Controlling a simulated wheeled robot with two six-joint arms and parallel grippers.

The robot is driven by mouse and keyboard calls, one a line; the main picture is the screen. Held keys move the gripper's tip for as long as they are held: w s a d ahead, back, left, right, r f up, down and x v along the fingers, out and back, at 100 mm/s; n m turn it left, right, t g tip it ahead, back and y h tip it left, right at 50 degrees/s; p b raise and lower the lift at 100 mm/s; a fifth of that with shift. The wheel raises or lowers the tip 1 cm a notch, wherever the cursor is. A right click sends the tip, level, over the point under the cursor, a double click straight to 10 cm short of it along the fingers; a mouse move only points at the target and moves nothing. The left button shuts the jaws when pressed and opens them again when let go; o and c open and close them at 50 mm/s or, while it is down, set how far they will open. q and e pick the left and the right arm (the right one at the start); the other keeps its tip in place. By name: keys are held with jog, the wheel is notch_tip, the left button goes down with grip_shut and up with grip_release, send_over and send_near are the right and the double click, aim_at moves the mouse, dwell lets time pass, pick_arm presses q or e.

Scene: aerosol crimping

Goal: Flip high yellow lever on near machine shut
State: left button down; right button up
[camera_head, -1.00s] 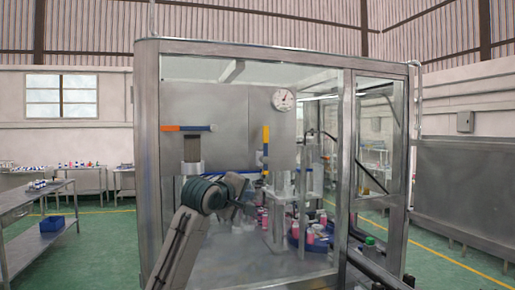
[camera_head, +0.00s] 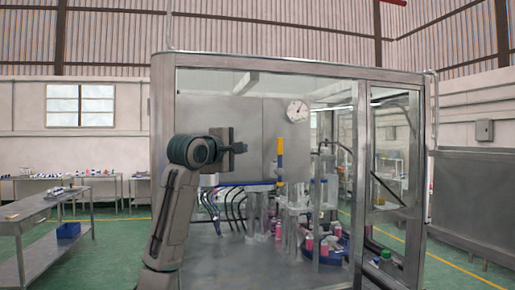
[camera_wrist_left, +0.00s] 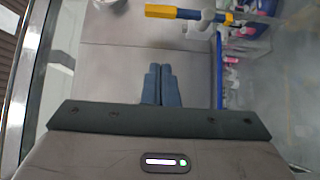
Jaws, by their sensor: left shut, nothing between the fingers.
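The yellow lever (camera_head: 280,152) stands upright on the front of the near machine, yellow above and blue lower down. It also shows at the top of the left wrist view (camera_wrist_left: 175,11), where it lies sideways. My left gripper (camera_head: 243,147) is in front of the machine's grey panel, left of the lever and apart from it. Its two dark fingers (camera_wrist_left: 161,72) are together with nothing between them, pointing toward the lever's side of the panel. My left arm covers the panel's left part. My right gripper is not seen.
A metal frame with clear panes (camera_head: 163,120) surrounds the machine. A round gauge (camera_head: 297,110) is above the lever. Pink bottles (camera_head: 309,243) and tubes are lower right. A blue rail (camera_wrist_left: 219,70) runs beside the panel.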

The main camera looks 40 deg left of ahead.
pick_arm(q)
jog(key=p, duration=0.6)
send_near(279, 156)
jog(key=w+a+r, duration=0.3)
jog(key=w+a, duration=0.1)
jog(key=w+d+p, duration=0.2)
jog(key=shift+w+f+p, duration=0.1)
jog(key=shift+w+p, duration=0.25)
jog(key=shift+p, duration=0.05)
jog(key=shift+s, duration=0.15)
